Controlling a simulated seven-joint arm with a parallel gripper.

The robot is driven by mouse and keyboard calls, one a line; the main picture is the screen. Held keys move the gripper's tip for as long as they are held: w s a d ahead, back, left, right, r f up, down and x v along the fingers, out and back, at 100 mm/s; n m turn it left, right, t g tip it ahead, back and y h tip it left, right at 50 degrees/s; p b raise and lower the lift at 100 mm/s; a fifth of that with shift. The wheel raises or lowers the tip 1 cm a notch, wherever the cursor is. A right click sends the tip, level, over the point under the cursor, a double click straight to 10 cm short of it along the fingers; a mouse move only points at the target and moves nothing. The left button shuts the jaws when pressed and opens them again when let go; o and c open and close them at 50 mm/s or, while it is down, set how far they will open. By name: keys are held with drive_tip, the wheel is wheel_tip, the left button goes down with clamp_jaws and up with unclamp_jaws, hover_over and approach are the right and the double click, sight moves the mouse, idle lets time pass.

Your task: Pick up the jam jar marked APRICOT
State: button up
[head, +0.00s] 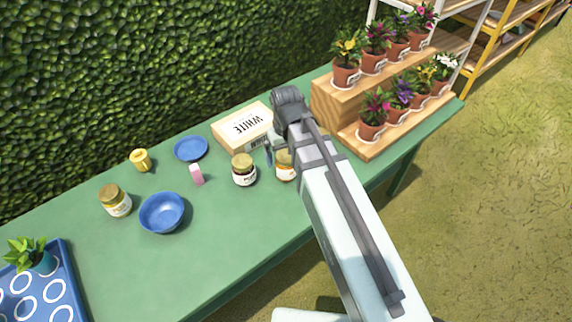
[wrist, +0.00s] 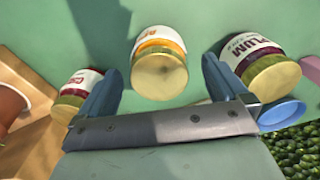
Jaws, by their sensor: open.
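A jar with a white and orange label (wrist: 160,62) and a gold lid stands between the fingers of my gripper (wrist: 160,68) in the wrist view. The lettering on it is too cut off to read. My gripper is open, its two blue fingers on either side of the jar with gaps visible. In the head view this jar (head: 285,166) is partly hidden by my arm. A jar marked PLUM (wrist: 262,62) is just beyond the right finger; it also shows in the head view (head: 244,171). A jar with a dark red label (wrist: 76,90) is beyond the left finger.
On the green table (head: 210,262) are another jar (head: 115,201), a blue bowl (head: 162,213), a blue plate (head: 191,148), a yellow cup (head: 141,160), a pink item (head: 197,174) and a box marked WHITE (head: 243,127). A wooden stand (head: 338,102) holds potted flowers. A blue tray (head: 62,281) is at left.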

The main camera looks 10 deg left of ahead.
drive_tip(key=shift+f, duration=1.85)
drive_tip(key=c, duration=1.4)
drive_tip(key=shift+w+r, duration=0.1)
